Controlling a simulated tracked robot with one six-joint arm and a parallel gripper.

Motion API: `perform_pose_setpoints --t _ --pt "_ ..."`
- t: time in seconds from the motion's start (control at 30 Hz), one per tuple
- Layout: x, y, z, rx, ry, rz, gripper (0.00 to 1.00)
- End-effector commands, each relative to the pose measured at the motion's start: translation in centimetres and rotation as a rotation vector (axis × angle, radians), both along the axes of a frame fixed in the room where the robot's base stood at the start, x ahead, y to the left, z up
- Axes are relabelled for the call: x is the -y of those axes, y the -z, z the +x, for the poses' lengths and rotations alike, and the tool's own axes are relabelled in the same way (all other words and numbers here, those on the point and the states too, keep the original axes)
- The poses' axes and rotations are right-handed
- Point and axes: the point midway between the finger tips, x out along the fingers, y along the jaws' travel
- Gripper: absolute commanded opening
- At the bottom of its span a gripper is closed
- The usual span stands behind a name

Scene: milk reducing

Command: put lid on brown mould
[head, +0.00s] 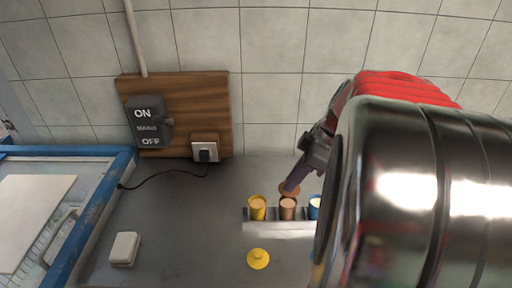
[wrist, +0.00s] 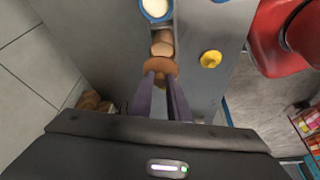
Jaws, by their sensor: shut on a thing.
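The brown mould (head: 288,209) stands upright and open in a grey rack, between the yellow mould (head: 258,209) and the blue mould (head: 315,208). My gripper (head: 292,187) is shut on the brown lid (head: 289,190), just behind and above the brown mould's rim. In the wrist view the lid (wrist: 160,65) sits at my fingertips (wrist: 161,75), beside the brown mould (wrist: 162,43) and partly overlapping it. I cannot tell whether they touch. The blue mould (wrist: 156,9) shows pale contents.
A yellow lid (head: 258,259) lies on the grey counter in front of the rack. A white block (head: 124,249) lies at the left, near a blue-framed unit (head: 92,215). A socket with a black cable (head: 205,150) is on the wall.

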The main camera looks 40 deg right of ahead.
Motion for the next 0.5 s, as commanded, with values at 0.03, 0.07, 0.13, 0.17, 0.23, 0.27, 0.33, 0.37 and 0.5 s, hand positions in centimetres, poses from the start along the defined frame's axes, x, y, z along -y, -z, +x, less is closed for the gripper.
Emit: perform_pose_setpoints --t 0.03,0.07,0.13,0.17,0.23,0.27,0.33,0.37,0.5 --pt "0.0 0.4 0.0 -0.002 0.001 0.002 0.00" --pt "0.0 0.6 0.0 -0.002 0.001 0.002 0.00" --pt "0.0 1.1 0.0 -0.002 0.001 0.002 0.00" --pt "0.0 1.3 0.0 -0.002 0.001 0.002 0.00" --pt "0.0 1.8 0.0 -0.001 0.001 0.001 0.00" --pt "0.0 2.0 0.0 0.000 0.001 0.000 0.00" --pt "0.0 2.5 -0.1 -0.001 0.001 0.001 0.00" --pt "0.0 2.7 -0.1 -0.002 0.001 0.002 0.00" --pt "0.0 3.4 0.0 -0.001 0.003 0.001 0.00"
